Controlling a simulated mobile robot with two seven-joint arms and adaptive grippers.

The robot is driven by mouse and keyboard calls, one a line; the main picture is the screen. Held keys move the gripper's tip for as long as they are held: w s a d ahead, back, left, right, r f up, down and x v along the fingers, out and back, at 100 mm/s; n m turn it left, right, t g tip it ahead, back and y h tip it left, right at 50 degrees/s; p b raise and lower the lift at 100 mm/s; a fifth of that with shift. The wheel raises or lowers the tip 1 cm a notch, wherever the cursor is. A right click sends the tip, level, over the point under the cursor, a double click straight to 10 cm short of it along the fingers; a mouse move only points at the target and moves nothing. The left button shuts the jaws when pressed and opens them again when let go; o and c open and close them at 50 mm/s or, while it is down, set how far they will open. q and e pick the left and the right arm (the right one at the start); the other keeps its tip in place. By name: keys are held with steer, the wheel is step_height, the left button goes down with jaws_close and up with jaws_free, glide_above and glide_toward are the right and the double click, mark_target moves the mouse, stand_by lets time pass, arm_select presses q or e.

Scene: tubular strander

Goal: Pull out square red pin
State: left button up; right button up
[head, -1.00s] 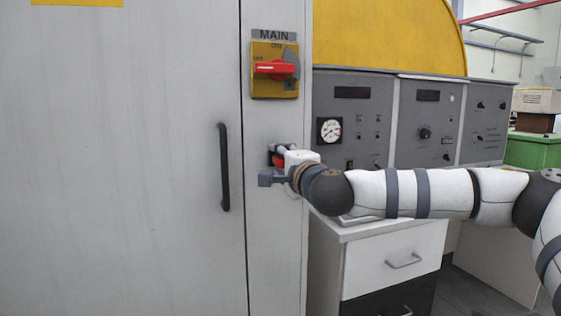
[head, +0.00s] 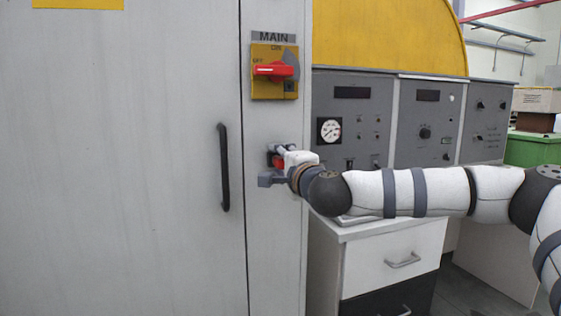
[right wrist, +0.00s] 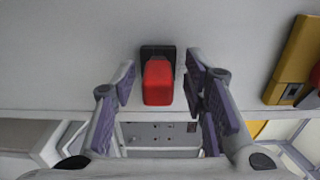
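The square red pin (right wrist: 158,82) sticks out of a dark square base on the pale cabinet face in the right wrist view. In the head view a bit of its red (head: 278,162) shows below the MAIN switch, mostly hidden by my right gripper (head: 281,157). In the right wrist view my right gripper (right wrist: 161,78) is open, with one finger on each side of the pin. A gap shows between the pin and each finger. My left gripper is in neither view.
The yellow MAIN switch (head: 288,86) with its red handle is above the pin. A black door handle (head: 224,167) is to the left. Grey control panels (head: 352,112) and a white drawer cabinet (head: 385,262) stand to the right, near my right arm.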

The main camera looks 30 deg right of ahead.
steer(key=shift+f, duration=0.1)
